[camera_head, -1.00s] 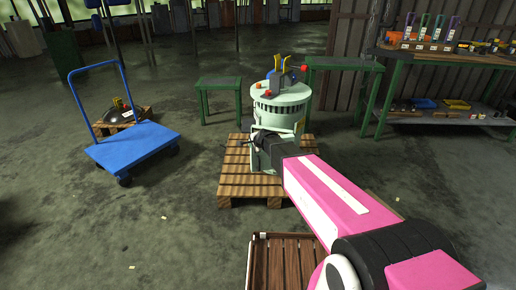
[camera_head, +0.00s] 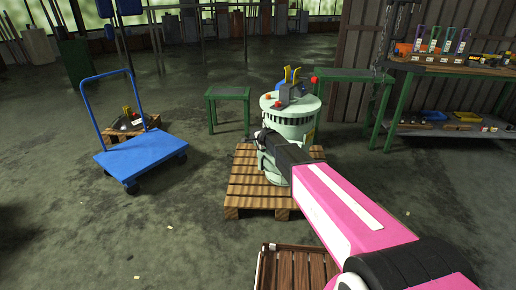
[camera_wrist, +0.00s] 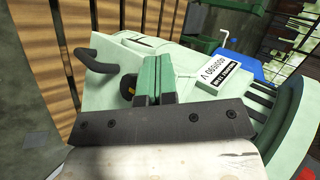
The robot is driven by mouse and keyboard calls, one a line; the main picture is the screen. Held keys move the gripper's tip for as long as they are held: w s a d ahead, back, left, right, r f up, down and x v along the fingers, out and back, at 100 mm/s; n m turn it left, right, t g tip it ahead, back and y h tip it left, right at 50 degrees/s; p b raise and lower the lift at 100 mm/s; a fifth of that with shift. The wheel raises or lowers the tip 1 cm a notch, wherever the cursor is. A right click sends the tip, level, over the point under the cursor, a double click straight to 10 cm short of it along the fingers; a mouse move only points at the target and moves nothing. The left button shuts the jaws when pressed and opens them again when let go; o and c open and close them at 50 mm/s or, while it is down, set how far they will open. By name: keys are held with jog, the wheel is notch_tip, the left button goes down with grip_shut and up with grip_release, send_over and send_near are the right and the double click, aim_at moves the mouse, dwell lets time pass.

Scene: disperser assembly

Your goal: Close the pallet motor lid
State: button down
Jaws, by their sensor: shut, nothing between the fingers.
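The pale green motor (camera_head: 288,132) stands upright on a wooden pallet (camera_head: 245,190) in the head view. In the wrist view a pale green panel (camera_wrist: 108,88) of it carries a black curved handle (camera_wrist: 92,54); I take this panel for the lid. Whether it sits fully closed is not clear. My gripper's green fingers (camera_wrist: 160,68) are together and empty, in front of the pale green body, right of the handle. Contact with the panel cannot be told. In the head view the dark end of my arm reaches the motor's front left side and hides part of it.
A blue trolley (camera_head: 140,150) stands to the left. Green tables (camera_head: 228,94) stand behind the motor, and a workbench (camera_head: 440,68) with tools is at the right. Another wooden pallet (camera_head: 290,268) lies in front. The floor between trolley and pallet is clear.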

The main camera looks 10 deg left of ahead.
jog(key=shift+w, duration=0.8)
jog(key=shift+w+r, duration=0.1)
jog(key=shift+w, duration=0.1)
jog(key=s+f+v, duration=0.1)
jog(key=v, duration=1.1)
jog(key=s+d+f+n+g+h, duration=0.1)
jog(key=s+d+n, duration=0.3)
jog(key=s+d, duration=0.5)
jog(key=s+d+f+n+g+h, duration=0.2)
jog(key=s+d, duration=0.7)
jog(key=s, duration=0.5)
jog(key=s+d+f+n+g+h, duration=0.2)
jog(key=s+d+n+g, duration=0.3)
jog(key=s+d, duration=0.5)
jog(key=shift+s+f+n, duration=0.3)
jog(key=shift+s+f, duration=0.25)
jog(key=shift+s, duration=0.1)
